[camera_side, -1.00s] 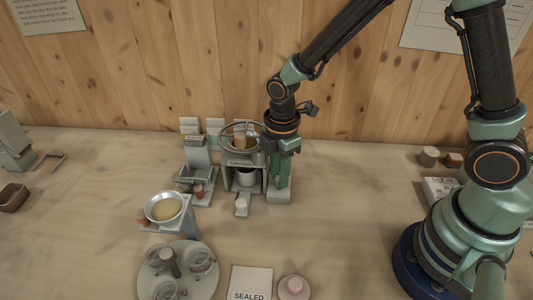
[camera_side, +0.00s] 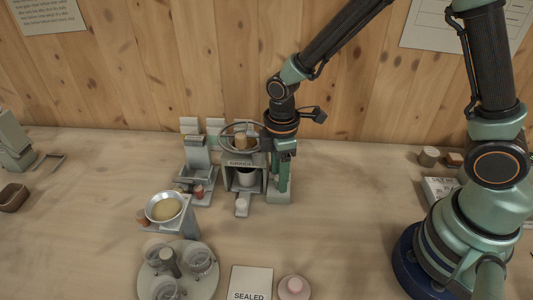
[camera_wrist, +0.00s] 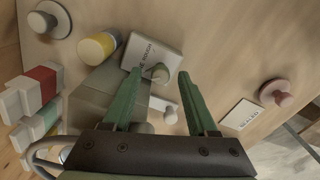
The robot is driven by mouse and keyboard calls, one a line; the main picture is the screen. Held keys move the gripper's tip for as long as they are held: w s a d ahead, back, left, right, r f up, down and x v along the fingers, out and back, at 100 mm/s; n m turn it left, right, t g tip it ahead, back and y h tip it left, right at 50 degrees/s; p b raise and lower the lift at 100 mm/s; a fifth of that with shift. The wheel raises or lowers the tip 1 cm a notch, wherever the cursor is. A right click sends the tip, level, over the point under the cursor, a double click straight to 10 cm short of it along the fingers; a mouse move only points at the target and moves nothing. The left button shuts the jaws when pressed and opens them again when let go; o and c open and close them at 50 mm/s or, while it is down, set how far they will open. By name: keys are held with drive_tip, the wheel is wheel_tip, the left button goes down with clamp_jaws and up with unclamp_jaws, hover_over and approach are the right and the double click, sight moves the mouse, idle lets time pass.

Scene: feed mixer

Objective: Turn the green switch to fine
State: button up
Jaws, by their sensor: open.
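The switch plate (camera_wrist: 150,52), a pale block with partly covered lettering ending in "ROUGH", lies between and beyond my fingertips in the wrist view. A small grey-green knob (camera_wrist: 160,73) stands on it, between the fingertips; I cannot tell whether either finger touches it or which word it points to. My gripper (camera_wrist: 160,73) is open, with its two green fingers on either side of the knob. In the side view my gripper (camera_side: 283,187) points down over the pale switch base (camera_side: 279,197), right of the grinder, and hides the knob.
The grey grinder (camera_side: 240,162) with a wheel on top stands close left of my gripper. A pan of meal (camera_side: 165,207) and a round tray of glass jars (camera_side: 180,278) are at front left. A "SEALED" card (camera_side: 251,282) and pink knob (camera_side: 294,287) lie in front.

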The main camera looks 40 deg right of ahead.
drive_tip(key=m, duration=1.2)
drive_tip(key=shift+m, duration=0.4)
wheel_tip(320, 180, up, 12)
drive_tip(key=s+d+r+t, duration=0.5)
drive_tip(key=d+r, duration=0.3)
drive_tip(key=d, duration=0.3)
drive_tip(key=shift+s+t, duration=0.3)
drive_tip(key=shift+s, duration=0.5)
drive_tip(key=shift+w+a, duration=0.1)
